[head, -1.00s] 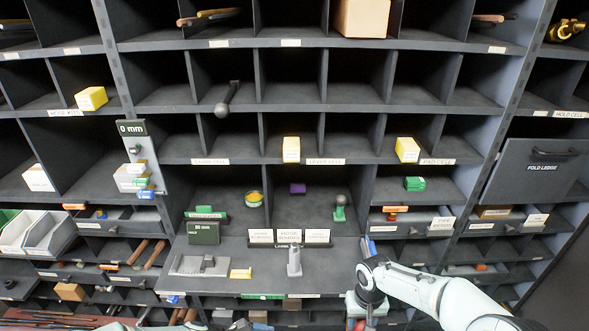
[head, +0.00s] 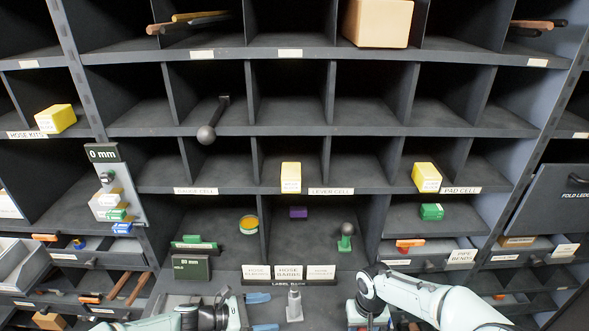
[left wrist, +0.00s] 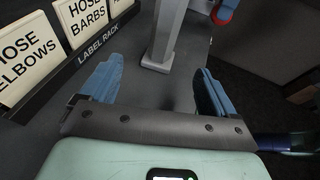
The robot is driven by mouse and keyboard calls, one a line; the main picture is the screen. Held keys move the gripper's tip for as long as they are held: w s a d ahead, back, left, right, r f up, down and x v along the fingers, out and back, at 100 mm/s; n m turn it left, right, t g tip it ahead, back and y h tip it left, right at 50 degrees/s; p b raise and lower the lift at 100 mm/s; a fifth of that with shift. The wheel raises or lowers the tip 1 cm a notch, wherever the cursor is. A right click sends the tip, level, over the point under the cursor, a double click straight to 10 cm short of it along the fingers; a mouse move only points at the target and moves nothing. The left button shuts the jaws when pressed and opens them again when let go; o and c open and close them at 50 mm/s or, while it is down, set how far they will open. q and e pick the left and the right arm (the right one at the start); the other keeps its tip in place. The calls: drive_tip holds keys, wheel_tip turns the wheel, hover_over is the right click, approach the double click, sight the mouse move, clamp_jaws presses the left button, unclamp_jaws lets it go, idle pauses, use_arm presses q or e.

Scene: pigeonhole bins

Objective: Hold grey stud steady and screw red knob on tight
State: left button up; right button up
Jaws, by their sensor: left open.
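The grey stud (head: 294,305) stands upright on the shelf surface in front of the label rack. It also shows in the left wrist view (left wrist: 166,35), just ahead of the gap between my fingers. My left gripper (head: 258,312) is open, to the left of the stud, with its blue fingers pointing toward it. In the left wrist view its fingers (left wrist: 155,88) are wide apart with nothing between them. The red knob (left wrist: 221,15) shows at the top of the left wrist view, against a blue finger of my right gripper. The right fingertips are cut off in the head view.
The label rack (head: 289,282) with white cards stands close behind the stud. A green block with a dark ball top (head: 345,238) stands in the bin behind. A dark green 80 mm block (head: 191,267) is at left. My right forearm (head: 430,298) fills the lower right.

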sight(289, 311)
use_arm(q)
drive_tip(key=b+x, duration=0.1)
drive_tip(key=x, duration=0.7)
drive_tip(key=shift+d, duration=0.1)
use_arm(e)
drive_tip(key=shift+s+f, duration=0.25)
drive_tip(key=shift+f, duration=0.25)
drive_tip(key=shift+s+f, duration=0.2)
drive_tip(key=shift+f, duration=0.25)
use_arm(q)
drive_tip(key=shift+f, duration=0.1)
drive_tip(key=c, duration=1.4)
use_arm(e)
drive_tip(key=shift+r, duration=2.5)
use_arm(q)
drive_tip(key=o, duration=1.3)
drive_tip(key=shift+c, duration=0.2)
